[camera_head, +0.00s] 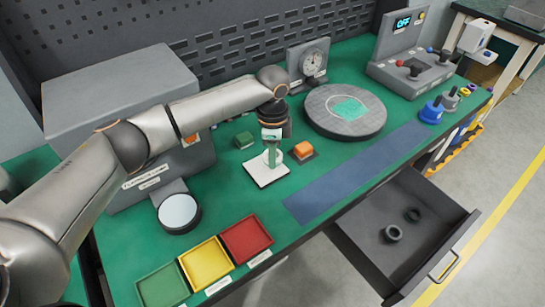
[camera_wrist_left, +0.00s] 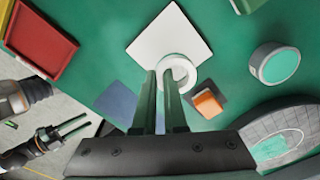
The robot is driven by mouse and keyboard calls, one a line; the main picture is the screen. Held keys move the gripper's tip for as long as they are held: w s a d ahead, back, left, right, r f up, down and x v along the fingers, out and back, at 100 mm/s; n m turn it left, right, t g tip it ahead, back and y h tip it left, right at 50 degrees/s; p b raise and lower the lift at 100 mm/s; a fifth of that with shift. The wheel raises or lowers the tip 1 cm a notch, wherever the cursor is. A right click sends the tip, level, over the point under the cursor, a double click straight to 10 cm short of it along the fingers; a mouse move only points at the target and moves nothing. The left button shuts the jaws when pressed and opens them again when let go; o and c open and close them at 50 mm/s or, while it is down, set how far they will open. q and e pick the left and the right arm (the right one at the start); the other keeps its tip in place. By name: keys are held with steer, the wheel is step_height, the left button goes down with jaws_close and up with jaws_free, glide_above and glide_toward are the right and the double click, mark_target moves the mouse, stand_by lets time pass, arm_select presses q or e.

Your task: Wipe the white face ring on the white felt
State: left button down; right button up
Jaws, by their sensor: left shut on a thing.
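The white felt (camera_head: 266,174) is a square pad on the green bench, left of the round grey plate. It also shows at the top middle of the left wrist view (camera_wrist_left: 165,32). My left gripper (camera_head: 272,153) points down over it. In the left wrist view its green fingers (camera_wrist_left: 170,82) are shut on the white face ring (camera_wrist_left: 184,66). The ring overlaps the felt's near corner there; I cannot tell whether it touches the felt. My right gripper (camera_wrist_left: 74,128) shows at the lower left of the left wrist view, fingers apart and empty, away from the felt.
Green, yellow (camera_head: 206,262) and red (camera_head: 246,240) trays line the front edge. A blue strip (camera_head: 355,175) lies right. An open drawer (camera_head: 365,238) holds dark rings. The round grey plate (camera_head: 375,124) stands behind.

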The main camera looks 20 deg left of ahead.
arm_select(q)
steer(key=shift+f, duration=0.4)
steer(key=shift+r, duration=0.1)
arm_select(e)
steer(key=shift+w+a, duration=0.2)
steer(key=shift+w, duration=0.1)
arm_select(q)
steer(key=shift+f, duration=1)
steer(key=c, duration=1.1)
jaws_free()
steer(key=shift+c, duration=0.2)
steer(key=shift+p, duration=0.3)
arm_select(e)
steer(key=shift+r, duration=0.25)
arm_select(q)
steer(key=shift+r+p, duration=0.2)
steer(key=shift+p, duration=0.3)
arm_select(e)
steer(key=shift+r, duration=0.5)
